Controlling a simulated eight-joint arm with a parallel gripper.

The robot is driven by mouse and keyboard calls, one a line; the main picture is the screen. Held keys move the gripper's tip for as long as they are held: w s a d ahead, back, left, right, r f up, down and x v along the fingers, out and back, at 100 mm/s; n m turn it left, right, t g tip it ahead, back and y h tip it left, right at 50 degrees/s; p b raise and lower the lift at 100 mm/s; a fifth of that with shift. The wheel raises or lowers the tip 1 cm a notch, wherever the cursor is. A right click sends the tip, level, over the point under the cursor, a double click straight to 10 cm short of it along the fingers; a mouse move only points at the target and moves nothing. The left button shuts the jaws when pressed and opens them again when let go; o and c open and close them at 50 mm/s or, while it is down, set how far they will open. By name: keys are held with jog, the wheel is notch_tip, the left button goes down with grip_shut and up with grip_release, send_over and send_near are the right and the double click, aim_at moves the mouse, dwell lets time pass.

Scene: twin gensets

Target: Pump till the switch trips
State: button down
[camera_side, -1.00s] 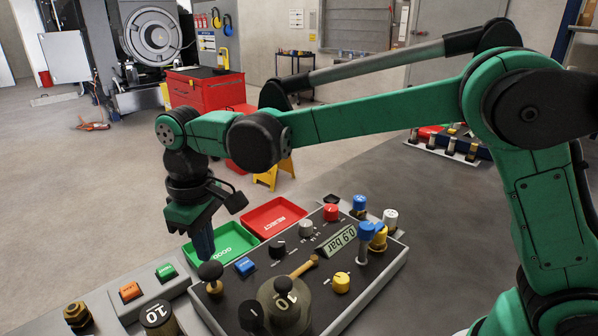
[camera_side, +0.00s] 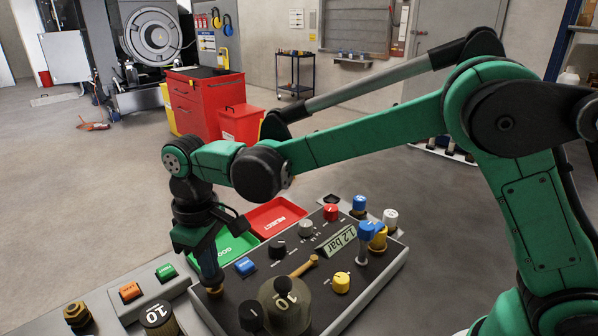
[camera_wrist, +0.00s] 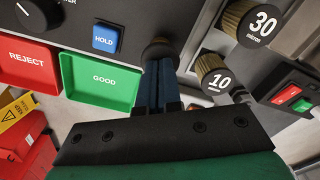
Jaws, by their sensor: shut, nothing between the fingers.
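The grey-edged control panel (camera_side: 375,290) has a display (camera_side: 343,243) reading 1.2 bar. My gripper (camera_side: 214,283) is shut and empty. It points down at the panel's left end, with its fingertips over the brownish pump knob (camera_side: 215,292). The fingers hide most of that knob in the side view. In the wrist view my gripper (camera_wrist: 158,75) has its blue fingers against the dark round knob (camera_wrist: 158,48), apparently touching it. I cannot tell which part is the switch or see whether it has tripped.
A blue HOLD button (camera_side: 245,265) sits close to my gripper. Behind the panel are a green GOOD tray (camera_side: 238,247) and a red REJECT tray (camera_side: 275,217). A lever (camera_side: 302,268) and several knobs fill the panel.

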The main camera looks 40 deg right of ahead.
jog(key=shift+f, duration=0.45)
jog(key=shift+r, duration=1.65)
jog(key=shift+f, duration=0.1)
jog(key=shift+f, duration=1.55)
jog(key=shift+r, duration=3.05)
jog(key=shift+d, duration=0.1)
jog(key=s+d+m+t, duration=0.3)
jog(key=s+d, duration=0.2)
jog(key=d, duration=0.3)
jog(key=s+d+m+t, duration=0.3)
jog(key=s+d+t, duration=0.1)
jog(key=d, duration=0.4)
jog(key=shift+s+d, duration=0.3)
jog(key=shift+s, duration=0.35)
